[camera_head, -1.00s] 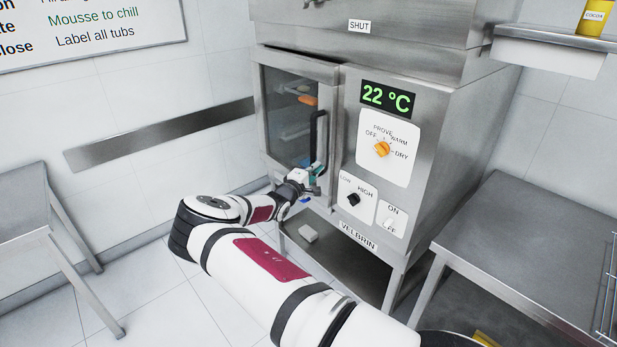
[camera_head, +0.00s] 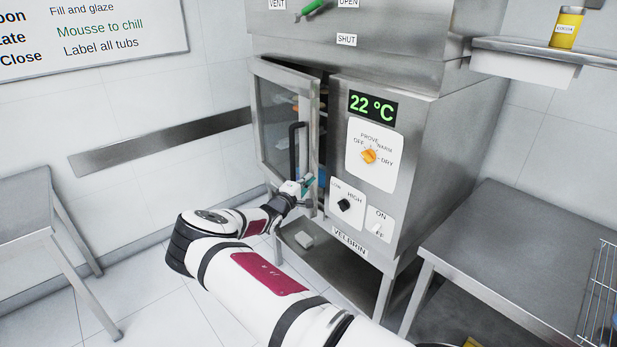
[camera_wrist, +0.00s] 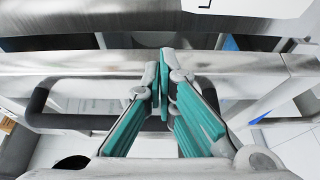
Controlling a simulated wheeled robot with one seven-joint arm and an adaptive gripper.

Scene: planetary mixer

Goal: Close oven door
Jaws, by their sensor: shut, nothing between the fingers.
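The oven door (camera_head: 276,125), a glass pane in a steel frame, stands ajar on the front of the steel oven (camera_head: 420,140). A dark gap shows between its right edge and the control panel. The black bar handle (camera_head: 293,150) runs upright near that edge; in the wrist view it is a dark bar (camera_wrist: 75,121) passing behind the fingers. My gripper (camera_head: 308,184) is at the lower right part of the door, by the handle's lower end. In the wrist view its teal fingers (camera_wrist: 164,78) are shut with nothing between them, close to the steel door frame (camera_wrist: 110,64). Contact is unclear.
The control panel right of the door has an orange dial (camera_head: 369,156), a black knob (camera_head: 344,204) and a white switch (camera_head: 378,229). Steel tables stand right (camera_head: 510,235) and left (camera_head: 25,205).

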